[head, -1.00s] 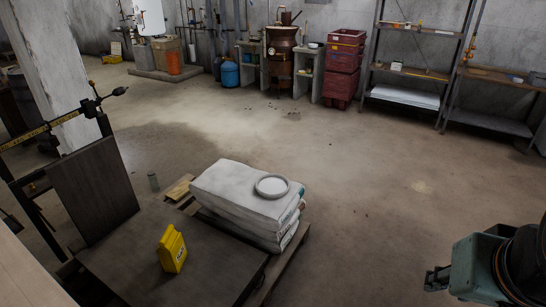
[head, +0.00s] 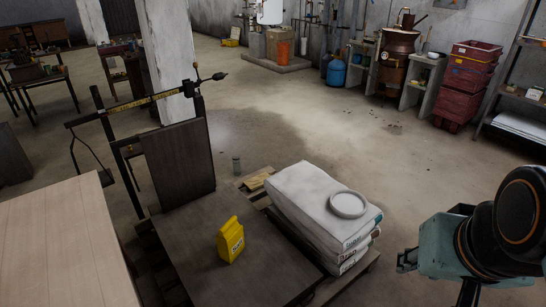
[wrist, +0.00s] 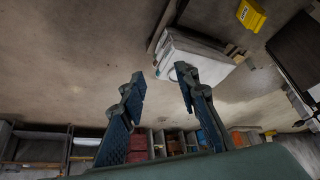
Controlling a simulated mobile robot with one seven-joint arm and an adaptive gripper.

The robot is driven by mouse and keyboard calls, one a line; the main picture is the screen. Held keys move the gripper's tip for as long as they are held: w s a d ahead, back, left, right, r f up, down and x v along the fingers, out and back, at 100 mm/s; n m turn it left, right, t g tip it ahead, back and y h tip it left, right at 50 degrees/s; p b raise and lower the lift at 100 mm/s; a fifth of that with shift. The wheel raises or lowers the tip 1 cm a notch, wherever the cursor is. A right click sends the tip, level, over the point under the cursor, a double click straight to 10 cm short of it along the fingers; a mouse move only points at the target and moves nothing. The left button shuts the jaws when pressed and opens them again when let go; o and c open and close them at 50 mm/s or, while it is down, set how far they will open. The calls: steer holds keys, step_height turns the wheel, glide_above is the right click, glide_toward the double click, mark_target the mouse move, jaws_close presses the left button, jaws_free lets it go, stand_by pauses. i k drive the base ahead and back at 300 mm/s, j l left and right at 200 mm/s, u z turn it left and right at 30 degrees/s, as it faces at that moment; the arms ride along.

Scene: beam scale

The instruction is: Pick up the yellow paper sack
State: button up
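The yellow paper sack (head: 231,240) stands upright on the dark platform (head: 190,250) of the beam scale, with dark print on its front. It also shows at the top edge of the wrist view (wrist: 251,15), partly cut off. My gripper (head: 406,261) is at the right of the head view, well to the right of the sack, beyond the stacked white bags. In the wrist view its two fingers (wrist: 158,82) are spread apart with nothing between them.
Stacked white bags (head: 310,200) with a white round dish (head: 348,204) on top lie on a pallet between the sack and my gripper. The scale's upright board (head: 180,165) and beam stand behind the sack. A wooden tabletop (head: 65,240) is at left. Open floor lies beyond.

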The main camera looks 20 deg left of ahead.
mark_target(230, 239)
steer(key=i+u, duration=0.15)
steer(key=u, duration=0.25)
steer(key=i+u, duration=0.15)
steer(key=u, duration=0.25)
steer(key=i+u, duration=0.15)
steer(key=u, duration=0.2)
